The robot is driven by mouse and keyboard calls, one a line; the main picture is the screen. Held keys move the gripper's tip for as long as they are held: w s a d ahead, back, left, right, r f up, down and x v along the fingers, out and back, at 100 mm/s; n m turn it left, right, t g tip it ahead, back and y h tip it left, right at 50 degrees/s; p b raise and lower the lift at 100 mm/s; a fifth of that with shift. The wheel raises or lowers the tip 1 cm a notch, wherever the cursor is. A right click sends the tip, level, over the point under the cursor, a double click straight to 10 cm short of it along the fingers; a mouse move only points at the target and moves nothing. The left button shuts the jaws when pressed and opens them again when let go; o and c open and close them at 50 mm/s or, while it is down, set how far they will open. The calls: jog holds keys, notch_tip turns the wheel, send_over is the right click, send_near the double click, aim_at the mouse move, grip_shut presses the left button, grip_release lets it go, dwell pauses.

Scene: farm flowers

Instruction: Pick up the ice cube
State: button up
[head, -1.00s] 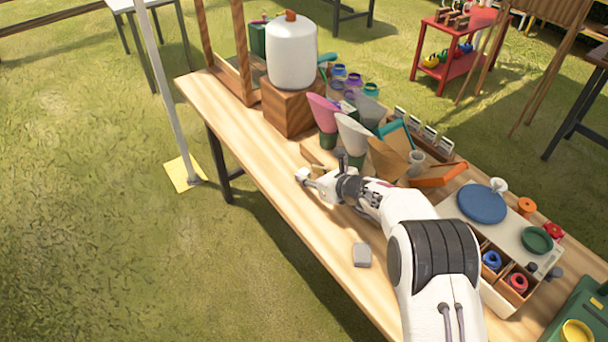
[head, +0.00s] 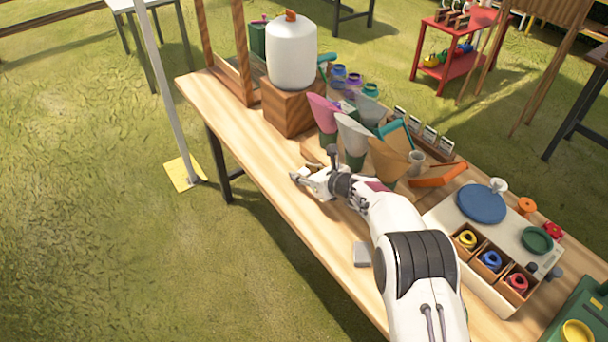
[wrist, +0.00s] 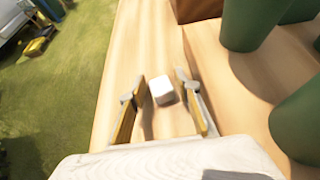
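The ice cube (wrist: 162,91) is a small white block on the wooden table (wrist: 205,60), seen in the wrist view. My gripper (wrist: 158,92) is open, with one finger on each side of the cube and gaps showing between. From this view I cannot tell how high the fingertips are above the table. In the head view my gripper (head: 298,182) is low over the table's left edge, and I cannot make out the cube there.
Green flower holders (wrist: 255,25) stand close on the right in the wrist view. In the head view, paper cones (head: 352,132), a wooden block with a white dispenser (head: 291,55), and a grey block (head: 362,254) are nearby. The table's left edge is close.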

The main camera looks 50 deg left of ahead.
aim_at(304, 171)
jog(key=shift+c, duration=0.5)
jog(key=c, duration=0.7)
jog(key=shift+o, duration=0.2)
jog(key=shift+r, duration=5.05)
